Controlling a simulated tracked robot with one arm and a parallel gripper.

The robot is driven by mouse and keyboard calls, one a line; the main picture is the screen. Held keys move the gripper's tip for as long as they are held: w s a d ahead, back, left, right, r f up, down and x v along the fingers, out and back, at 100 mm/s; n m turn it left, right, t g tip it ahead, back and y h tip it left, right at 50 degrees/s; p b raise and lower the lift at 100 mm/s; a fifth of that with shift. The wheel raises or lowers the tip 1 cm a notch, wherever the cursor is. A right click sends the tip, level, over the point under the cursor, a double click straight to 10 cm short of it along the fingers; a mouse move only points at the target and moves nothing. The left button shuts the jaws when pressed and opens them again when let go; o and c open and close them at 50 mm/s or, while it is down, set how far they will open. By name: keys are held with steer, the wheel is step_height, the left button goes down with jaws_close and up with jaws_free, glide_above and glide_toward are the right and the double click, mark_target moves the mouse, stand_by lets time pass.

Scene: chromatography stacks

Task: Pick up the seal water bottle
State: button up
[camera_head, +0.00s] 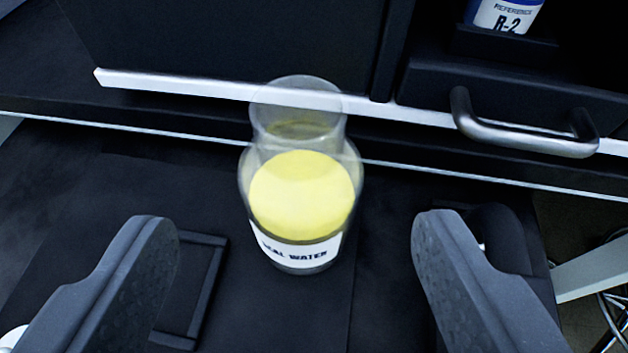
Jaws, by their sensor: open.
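The seal water bottle (301,190) is a clear bottle with a wide neck, yellow contents and a white label reading "SEAL WATER". It stands upright on a dark surface (300,310) in the middle of the view. My gripper (295,235) is open, with one dark finger to the left of the bottle and one to the right. Clear space shows between the bottle and each finger. Nothing is held.
A dark cabinet (220,40) with a pale lower edge is behind the bottle. A metal handle (520,135) juts out at right, below a bottle labelled R-2 (505,15). A low dark frame (205,290) lies at left by the left finger.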

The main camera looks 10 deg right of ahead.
mark_target(294, 166)
steer(key=x, duration=0.5)
steer(key=shift+w+f, duration=0.1)
steer(key=shift+w, duration=0.2)
steer(key=shift+r+b+x, duration=0.15)
steer(key=shift+b+x, duration=0.2)
steer(key=shift+x, duration=0.95)
steer(key=shift+r+b+x, duration=0.1)
steer(key=shift+b+x, duration=0.2)
steer(key=shift+x, duration=1.05)
steer(key=shift+w+d, duration=0.1)
steer(key=shift+d, duration=0.1)
jaws_close()
